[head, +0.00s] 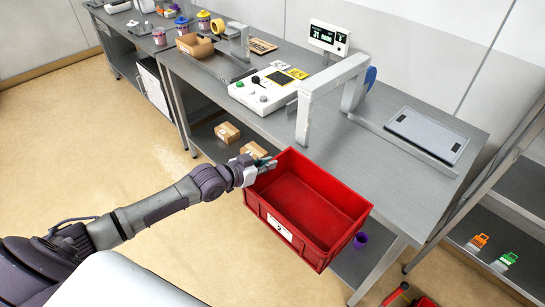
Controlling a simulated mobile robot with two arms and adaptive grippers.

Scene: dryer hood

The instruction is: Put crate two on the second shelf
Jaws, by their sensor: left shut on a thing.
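A red open crate (312,240) hangs in front of the bench's front edge in the head view. It looks empty, and a white label (279,228) sits on its near wall; its number is too small to read surely. My left gripper (262,165) is shut on the crate's rim at its far left corner. A metal rack with shelves (490,232) stands at the right edge, only partly in view. My right gripper is not in view.
The grey bench (410,185) carries a control box (265,90), a grey arch (325,95) and a flat grey tray (427,135). Small cartons (227,132) lie on its lower shelf. Orange (479,240) and green (508,259) tags sit on the rack. Red items (425,301) show at the bottom right.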

